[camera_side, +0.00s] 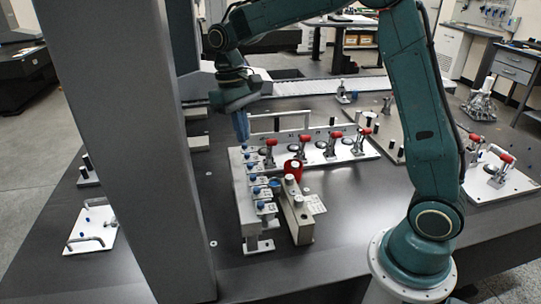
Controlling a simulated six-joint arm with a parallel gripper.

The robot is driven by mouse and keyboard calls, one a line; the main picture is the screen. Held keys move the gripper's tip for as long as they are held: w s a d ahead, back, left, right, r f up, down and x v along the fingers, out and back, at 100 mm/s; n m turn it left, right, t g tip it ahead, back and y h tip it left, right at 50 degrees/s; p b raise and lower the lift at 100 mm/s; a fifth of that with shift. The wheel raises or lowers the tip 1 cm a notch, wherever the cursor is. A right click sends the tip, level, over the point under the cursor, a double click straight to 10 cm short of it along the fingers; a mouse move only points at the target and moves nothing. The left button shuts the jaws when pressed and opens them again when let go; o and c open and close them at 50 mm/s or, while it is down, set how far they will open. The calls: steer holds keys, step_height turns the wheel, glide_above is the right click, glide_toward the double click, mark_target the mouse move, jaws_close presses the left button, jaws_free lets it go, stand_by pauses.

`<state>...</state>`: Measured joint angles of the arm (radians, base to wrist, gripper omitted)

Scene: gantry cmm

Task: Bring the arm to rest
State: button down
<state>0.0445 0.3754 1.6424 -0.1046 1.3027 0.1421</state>
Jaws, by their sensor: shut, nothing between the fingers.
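My gripper (241,126) is at the end of my teal arm, pointing down. Its blue fingers are shut and hold nothing. It hangs near the back end of a grey metal rack (247,207) with a row of blue-tipped pieces. I cannot tell how much height separates the fingertips from the rack.
A grey block (298,218) with a red ring (293,169) stands right of the rack. Behind are several red-handled clamps (331,145) on a plate. Another clamp plate (495,180) lies at right. A grey column (125,130) rises at left. The dark table's front (330,265) is clear.

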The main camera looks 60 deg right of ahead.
steer(key=s+r+t, duration=0.4)
steer(key=s+r, duration=0.4)
steer(key=s, duration=0.5)
steer(key=s+f+n+t, duration=0.1)
steer(key=s+f+t, duration=0.1)
steer(key=s, duration=0.9)
steer(key=shift+a+t, duration=0.35)
steer(key=shift+t, duration=0.45)
